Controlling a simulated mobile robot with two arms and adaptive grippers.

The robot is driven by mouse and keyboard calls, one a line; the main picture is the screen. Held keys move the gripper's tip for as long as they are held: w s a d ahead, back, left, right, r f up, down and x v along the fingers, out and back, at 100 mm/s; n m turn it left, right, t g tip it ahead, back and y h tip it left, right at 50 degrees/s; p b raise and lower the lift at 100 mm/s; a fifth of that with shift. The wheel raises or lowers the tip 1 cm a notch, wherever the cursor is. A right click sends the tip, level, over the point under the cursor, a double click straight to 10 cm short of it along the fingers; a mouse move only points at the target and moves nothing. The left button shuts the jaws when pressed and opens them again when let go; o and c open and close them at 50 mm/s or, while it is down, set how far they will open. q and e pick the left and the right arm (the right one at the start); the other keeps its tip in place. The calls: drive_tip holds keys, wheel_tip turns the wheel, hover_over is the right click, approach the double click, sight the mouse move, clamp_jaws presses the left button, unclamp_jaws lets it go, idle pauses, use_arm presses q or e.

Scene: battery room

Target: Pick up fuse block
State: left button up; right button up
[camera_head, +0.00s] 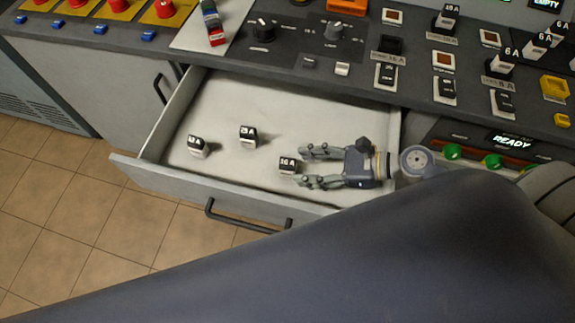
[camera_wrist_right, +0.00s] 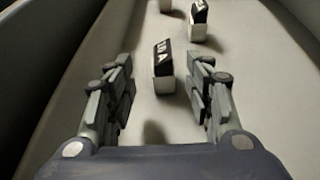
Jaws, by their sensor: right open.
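Several fuse blocks with black tops and white bodies lie in the open drawer (camera_head: 340,107). The nearest, marked 16 A (camera_head: 287,165), stands just beyond the fingertips of my right gripper (camera_head: 300,167). In the right wrist view this block (camera_wrist_right: 163,68) is between and slightly past the open fingers (camera_wrist_right: 160,75), apart from both. Another fuse block (camera_head: 248,136) stands in the drawer's middle, and one more (camera_head: 197,146) stands near its left side. My right gripper is open and empty, low inside the drawer. My left gripper is not in view.
The drawer's front wall with a dark handle (camera_head: 245,218) faces me. Above is a console with knobs (camera_head: 262,30), switches and several fuse blocks in sockets (camera_head: 503,63). A READY display (camera_head: 512,140) is at right. My arm covers the lower foreground.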

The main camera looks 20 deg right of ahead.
sight(290, 163)
drive_tip(key=x, duration=0.1)
drive_tip(key=p+x, duration=0.1)
drive_tip(key=x, duration=0.2)
drive_tip(key=shift+w+a+r, duration=0.2)
drive_tip(key=shift+w+a, duration=0.1)
drive_tip(key=shift+w, duration=0.1)
drive_tip(key=shift+w+a+f, duration=0.15)
drive_tip(key=shift+a+f, duration=0.1)
drive_tip(key=shift+a, duration=0.1)
clamp_jaws()
